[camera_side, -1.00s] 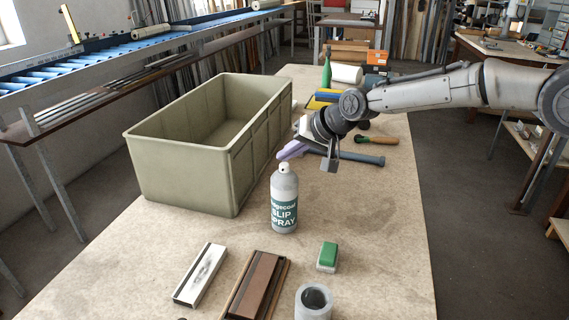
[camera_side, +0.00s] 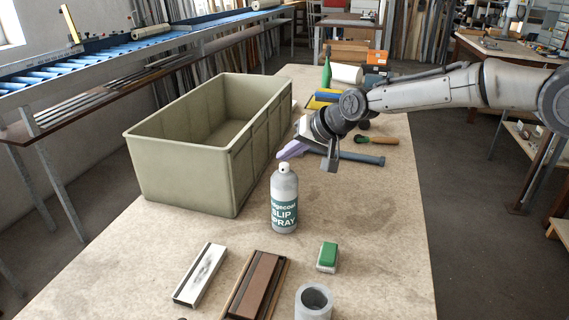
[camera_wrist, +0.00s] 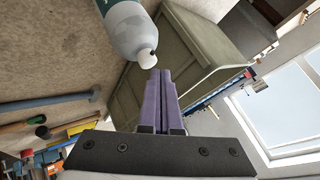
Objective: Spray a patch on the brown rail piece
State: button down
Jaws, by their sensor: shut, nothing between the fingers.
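The brown rail piece (camera_side: 260,285) lies on the table at the front, partly cut off by the lower picture edge. The spray bottle (camera_side: 284,200), grey with a green "SLIP SPRAY" label and a white nozzle, stands upright behind it. My gripper (camera_side: 282,155) is shut and empty, its purple fingers just above and behind the bottle's top in the side view. In the wrist view the shut fingers (camera_wrist: 160,90) point toward the bottle (camera_wrist: 130,30), whose white nozzle is close to the fingertips. I cannot tell whether they touch.
A white rail piece (camera_side: 200,275) with a grey smear lies to the left. A green-topped block (camera_side: 327,257) and a grey cup (camera_side: 313,302) stand to the right. A large olive crate (camera_side: 185,165) stands at left. A blue-grey bar (camera_side: 355,157) and tools lie behind.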

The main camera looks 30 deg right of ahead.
jog(key=shift+f, duration=0.2)
dwell(0.4)
jog(key=shift+f, duration=0.3)
jog(key=shift+r, duration=0.45)
dwell(0.3)
notch_tip(320, 180, up, 6)
dwell(0.6)
dwell(2.4)
